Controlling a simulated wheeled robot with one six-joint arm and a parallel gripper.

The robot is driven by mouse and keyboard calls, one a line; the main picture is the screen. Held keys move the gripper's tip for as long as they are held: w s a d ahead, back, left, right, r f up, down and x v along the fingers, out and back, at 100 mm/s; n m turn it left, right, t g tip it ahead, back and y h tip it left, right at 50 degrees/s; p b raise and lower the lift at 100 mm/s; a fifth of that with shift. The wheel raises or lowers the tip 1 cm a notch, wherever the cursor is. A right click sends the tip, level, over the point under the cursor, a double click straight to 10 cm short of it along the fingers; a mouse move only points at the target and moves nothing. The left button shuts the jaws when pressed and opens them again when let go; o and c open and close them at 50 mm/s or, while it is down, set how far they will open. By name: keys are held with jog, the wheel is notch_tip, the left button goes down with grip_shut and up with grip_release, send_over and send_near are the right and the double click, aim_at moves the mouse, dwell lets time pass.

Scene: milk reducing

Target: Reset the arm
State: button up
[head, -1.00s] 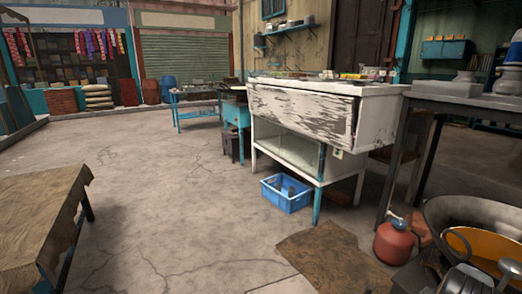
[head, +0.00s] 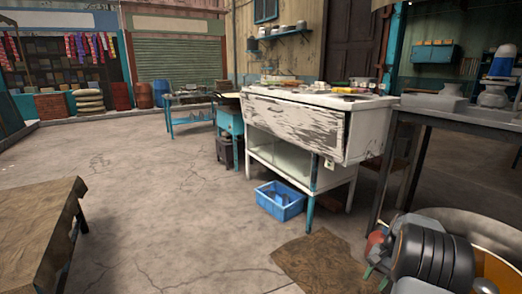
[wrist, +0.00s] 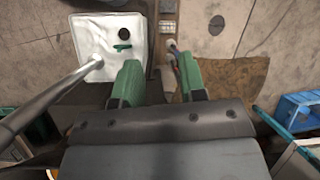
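My gripper (wrist: 159,68) shows in the wrist view as two green fingers spread apart, with nothing held between them. Brown floor matter and a small red and blue item show beyond the gap. In the head view my dark grey arm fills the lower right corner, over the wok and the orange pan (head: 497,268). It hides most of the red gas canister (head: 374,243).
A white square basin (wrist: 88,35) and a metal rod (wrist: 55,97) are left of the fingers in the wrist view. A blue crate (head: 280,206) sits under the white worn counter (head: 290,125). A grey table (head: 455,105) stands right. The middle floor is open.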

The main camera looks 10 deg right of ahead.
jog(key=w+a+r+n+h+p, duration=0.1)
jog(key=a+r+p, duration=0.2)
jog(key=a+r, duration=0.3)
jog(key=a+r+n+h+p, duration=0.1)
jog(key=a+r+n+p, duration=0.15)
jog(key=r, duration=0.55)
jog(key=s+a+r+n+t+h+p, duration=0.1)
jog(key=s+a+r+n+t+p, duration=0.15)
jog(key=a+r+p, duration=0.4)
jog(key=s+a+r+n+t+h+p, duration=0.1)
jog(key=s+a+r+n+h+p, duration=0.15)
jog(key=a+r, duration=0.65)
jog(key=s+a+r+n+t+p, duration=0.1)
jog(key=s+a+r+n+p, duration=0.2)
jog(key=s, duration=0.4)
jog(key=shift+s+r+t+p, duration=0.15)
jog(key=shift+r+t+p, duration=0.3)
jog(key=shift+p, duration=0.75)
jog(key=shift+r+y, duration=0.1)
jog(key=shift+y, duration=0.25)
